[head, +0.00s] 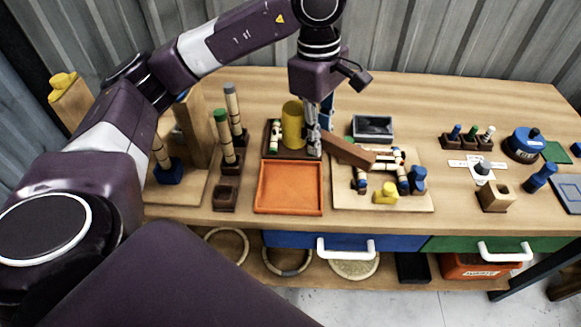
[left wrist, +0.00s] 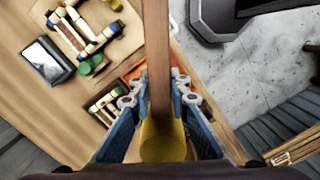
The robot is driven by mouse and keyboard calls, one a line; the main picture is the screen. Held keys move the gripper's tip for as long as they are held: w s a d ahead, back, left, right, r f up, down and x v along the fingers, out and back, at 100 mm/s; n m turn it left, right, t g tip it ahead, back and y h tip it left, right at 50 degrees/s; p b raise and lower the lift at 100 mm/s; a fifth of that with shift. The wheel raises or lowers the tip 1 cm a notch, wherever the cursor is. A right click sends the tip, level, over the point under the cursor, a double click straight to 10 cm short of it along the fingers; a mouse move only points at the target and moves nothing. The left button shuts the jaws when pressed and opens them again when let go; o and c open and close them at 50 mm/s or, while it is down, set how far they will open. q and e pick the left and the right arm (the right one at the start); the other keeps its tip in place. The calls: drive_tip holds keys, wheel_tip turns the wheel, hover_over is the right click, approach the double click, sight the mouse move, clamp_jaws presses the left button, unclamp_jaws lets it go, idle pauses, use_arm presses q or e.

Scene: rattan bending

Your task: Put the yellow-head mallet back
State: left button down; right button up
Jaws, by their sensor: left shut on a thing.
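The mallet has a yellow cylindrical head (head: 293,124) and a brown wooden handle (head: 349,152). My left gripper (head: 314,142) is shut on it, above the back of the orange tray. In the head view the head is left of the fingers, and the handle sticks out to the right, over the light wooden board. In the left wrist view the yellow head (left wrist: 163,140) sits low between the blue-sided fingers of my left gripper (left wrist: 158,101), and the handle (left wrist: 158,45) runs up out of the picture. My right gripper is not in view.
The orange tray (head: 290,207) looks empty. A dark rack (head: 270,151) with banded rods stands behind it. The board (head: 345,203) holds a bent rod frame and blue and yellow pieces. Upright rods (head: 224,138) stand left. A dark box (head: 373,128) lies behind the board.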

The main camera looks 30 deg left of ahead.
use_arm(q)
drive_tip(key=shift+w+a+r+n, duration=0.15)
drive_tip(key=shift+w+a+n, duration=0.1)
drive_tip(key=shift+n, duration=0.35)
drive_tip(key=shift+w+a+r+n, duration=0.1)
drive_tip(key=shift+w+n, duration=0.1)
drive_tip(key=shift+n, duration=0.4)
drive_tip(key=f+n+p, duration=0.1)
drive_tip(key=f, duration=0.3)
drive_tip(key=f+n, duration=0.2)
drive_tip(key=f, duration=0.3)
drive_tip(key=w+a+f+n+p, duration=0.1)
drive_tip(key=f, duration=0.4)
drive_tip(key=shift+w+t+p, duration=0.1)
drive_tip(key=shift+t+p, duration=0.2)
wheel_tip(320, 180, down, 5)
drive_tip(key=shift+d+r+p, duration=0.1)
drive_tip(key=shift+p, duration=0.45)
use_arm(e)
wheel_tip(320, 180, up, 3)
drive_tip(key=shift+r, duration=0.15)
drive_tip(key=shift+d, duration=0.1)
